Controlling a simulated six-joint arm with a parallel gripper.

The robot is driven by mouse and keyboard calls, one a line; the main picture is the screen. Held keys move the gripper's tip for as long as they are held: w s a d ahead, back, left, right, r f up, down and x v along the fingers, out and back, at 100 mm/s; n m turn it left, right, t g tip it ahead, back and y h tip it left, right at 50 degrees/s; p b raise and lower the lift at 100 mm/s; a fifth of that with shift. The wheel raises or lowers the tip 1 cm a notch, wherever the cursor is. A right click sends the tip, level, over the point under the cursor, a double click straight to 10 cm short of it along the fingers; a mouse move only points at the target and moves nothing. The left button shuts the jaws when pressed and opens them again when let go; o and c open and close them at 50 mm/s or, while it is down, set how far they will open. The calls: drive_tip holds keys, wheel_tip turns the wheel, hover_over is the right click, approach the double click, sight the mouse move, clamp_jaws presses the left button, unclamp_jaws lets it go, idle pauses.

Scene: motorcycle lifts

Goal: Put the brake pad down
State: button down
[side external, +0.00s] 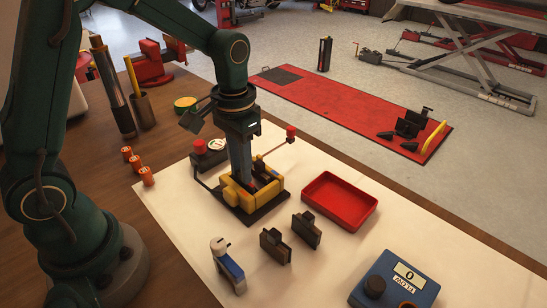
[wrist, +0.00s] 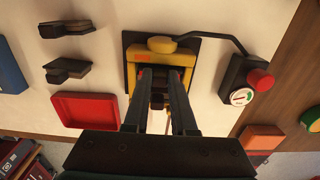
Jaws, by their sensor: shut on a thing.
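My gripper (side external: 245,183) points down into a yellow caliper-like fixture (side external: 238,197) on a dark base plate. In the wrist view, my gripper's two fingers (wrist: 159,76) reach down at the fixture (wrist: 168,60), shut on a dark brake pad (wrist: 157,98) between them. The pad is mostly hidden by the fingers and the fixture; I cannot tell whether it touches the fixture's floor. Two other dark brake pads, a nearer one (side external: 275,246) and a farther one (side external: 306,230), stand apart on the pale mat.
A red tray (side external: 340,200) lies right of the fixture. A gauge unit with a red knob (side external: 208,153) joins the fixture by a black hose. A blue-white bottle (side external: 228,265) and a blue meter box (side external: 394,283) stand nearer. A lever with a red end (side external: 291,134) rises behind the fixture.

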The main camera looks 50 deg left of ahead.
drive_tip(key=shift+f, duration=0.15)
drive_tip(key=c, duration=0.7)
unclamp_jaws()
drive_tip(key=shift+c, duration=0.2)
